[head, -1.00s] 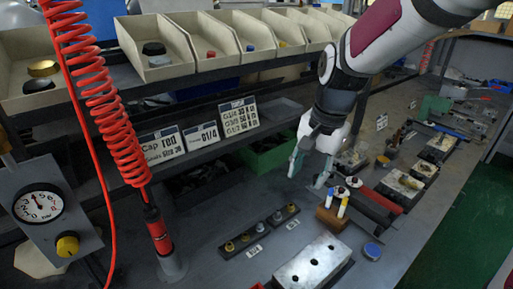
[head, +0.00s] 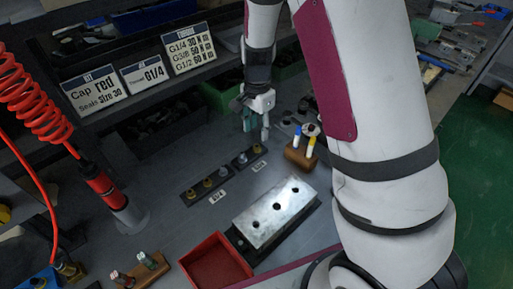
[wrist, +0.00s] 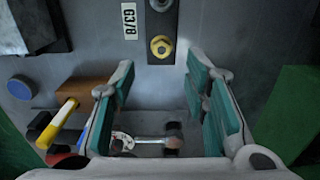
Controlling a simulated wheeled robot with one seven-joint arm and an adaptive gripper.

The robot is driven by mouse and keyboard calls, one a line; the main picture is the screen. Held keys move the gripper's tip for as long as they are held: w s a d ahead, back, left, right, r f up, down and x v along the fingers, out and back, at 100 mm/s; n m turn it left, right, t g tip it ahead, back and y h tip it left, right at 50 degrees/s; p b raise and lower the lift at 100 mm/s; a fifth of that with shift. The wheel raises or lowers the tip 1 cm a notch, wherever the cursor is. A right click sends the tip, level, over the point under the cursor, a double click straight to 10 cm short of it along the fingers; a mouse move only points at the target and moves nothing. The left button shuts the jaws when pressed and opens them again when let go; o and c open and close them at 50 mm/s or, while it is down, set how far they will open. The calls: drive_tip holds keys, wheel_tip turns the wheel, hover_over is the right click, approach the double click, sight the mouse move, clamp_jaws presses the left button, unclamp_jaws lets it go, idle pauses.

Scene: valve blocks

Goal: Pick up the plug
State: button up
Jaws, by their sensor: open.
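Brass hex plugs stand on two dark strips on the bench. The near strip (head: 208,186) carries several and has a G1/4 label; the far strip (head: 247,158) has another label. In the wrist view one yellowish hex plug (wrist: 160,46) sits on a dark strip (wrist: 161,25) beside a G3/8 label, just beyond my fingertips and roughly centred between them. Another plug (wrist: 160,4) is cut off by the top edge. My gripper (head: 256,132) points down near the far strip's end. In the wrist view its green-padded fingers (wrist: 160,80) are apart with nothing held.
A metal block with three holes (head: 291,190) and a red tray (head: 215,266) stand nearer. Signs (head: 188,49) line the shelf edge behind. A red coiled hose (head: 38,100) hangs left.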

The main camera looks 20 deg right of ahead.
sight(257, 146)
drive_tip(key=shift+w+f, duration=0.1)
drive_tip(key=shift+f, duration=3.5)
clamp_jaws()
